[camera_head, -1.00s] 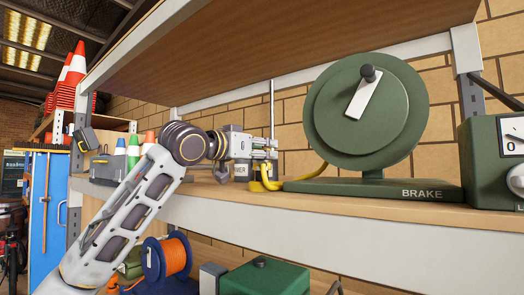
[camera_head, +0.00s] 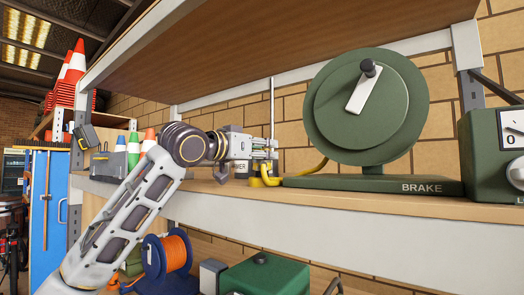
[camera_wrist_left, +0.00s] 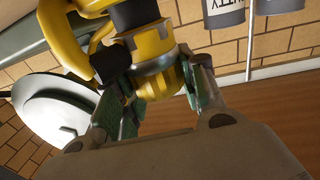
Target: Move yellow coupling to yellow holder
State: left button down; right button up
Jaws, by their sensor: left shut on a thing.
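The yellow coupling (camera_wrist_left: 158,68) is between the fingers of my left gripper (camera_wrist_left: 152,98) in the left wrist view. The gripper is shut on it. In the head view the left gripper (camera_head: 272,152) is above the shelf, left of the brake unit, and the coupling is mostly hidden by it. Yellow parts (camera_head: 264,176) show just below the gripper, with a yellow hose (camera_head: 318,166) running to the brake unit. I cannot tell which part is the yellow holder. My right gripper is not in view.
A green brake unit (camera_head: 370,110) with a round disc stands on the shelf (camera_head: 330,205), right of the gripper. A green box with a dial (camera_head: 495,160) stands farther right. An upper shelf (camera_head: 290,40) hangs above. Grey containers (camera_wrist_left: 226,14) show in the wrist view.

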pick_arm(q)
jog(key=shift+f, duration=0.35)
dwell(0.4)
jog(key=c, duration=0.8)
grip_release()
jog(key=shift+v, duration=6.05)
